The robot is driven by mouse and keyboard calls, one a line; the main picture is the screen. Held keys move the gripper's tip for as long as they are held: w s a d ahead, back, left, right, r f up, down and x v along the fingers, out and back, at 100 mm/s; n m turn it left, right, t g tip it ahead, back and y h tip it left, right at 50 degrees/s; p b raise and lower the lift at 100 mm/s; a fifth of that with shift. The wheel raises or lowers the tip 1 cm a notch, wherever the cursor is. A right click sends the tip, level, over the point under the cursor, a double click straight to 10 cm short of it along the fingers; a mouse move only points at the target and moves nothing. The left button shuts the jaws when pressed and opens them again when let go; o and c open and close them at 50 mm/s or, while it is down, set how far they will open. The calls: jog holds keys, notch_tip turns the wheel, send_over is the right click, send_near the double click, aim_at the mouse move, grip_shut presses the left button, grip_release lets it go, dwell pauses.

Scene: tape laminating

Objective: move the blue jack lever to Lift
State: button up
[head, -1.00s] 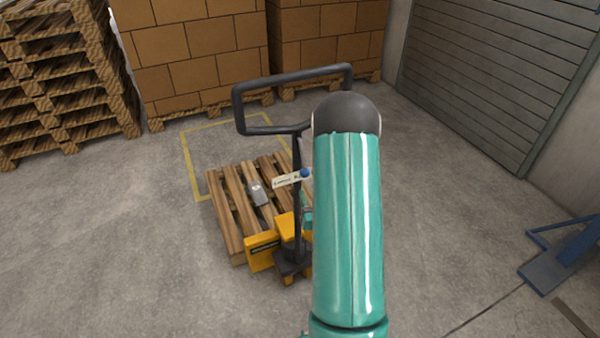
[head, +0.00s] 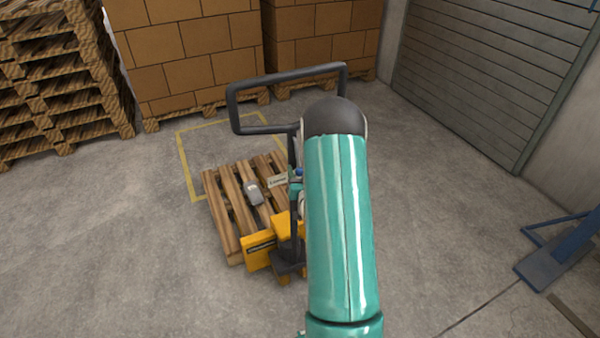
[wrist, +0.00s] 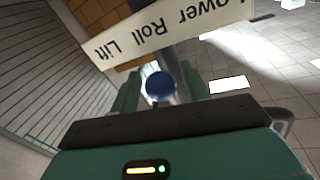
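The blue jack lever shows as a round blue knob (wrist: 160,87) in the wrist view, below the word Roll on the upside-down white label plate (wrist: 165,28) reading Lower, Roll, Lift. In the head view the knob (head: 299,171) is small, close to the jack's dark mast. My gripper (wrist: 161,92) has its two green fingers apart, one on each side of the knob, with no clear contact visible. In the head view my gripper (head: 296,184) is mostly hidden behind my arm. The yellow jack (head: 259,252) stands at the wooden pallet's near end.
The jack's dark looped handle (head: 231,108) rises beside my arm. A grey object (head: 253,191) lies on the wooden pallet (head: 222,213). Stacked cartons (head: 190,52) and pallets (head: 62,88) stand behind. A blue metal frame (head: 553,262) is at right. The floor at left is clear.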

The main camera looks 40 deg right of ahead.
grip_shut()
jog(key=shift+d, duration=0.1)
jog(key=shift+s+d+r+n+t, duration=0.25)
jog(key=shift+d+n, duration=0.55)
jog(key=shift+n, duration=0.2)
jog(key=shift+s+d+r+n+t, duration=0.2)
jog(key=shift+d+n, duration=0.55)
jog(key=shift+n, duration=0.25)
jog(key=shift+s+d+r+n+t, duration=0.25)
jog(key=shift+d+n, duration=0.55)
jog(key=shift+n, duration=0.2)
jog(key=shift+o, duration=1.1)
grip_release()
jog(key=shift+d, duration=0.1)
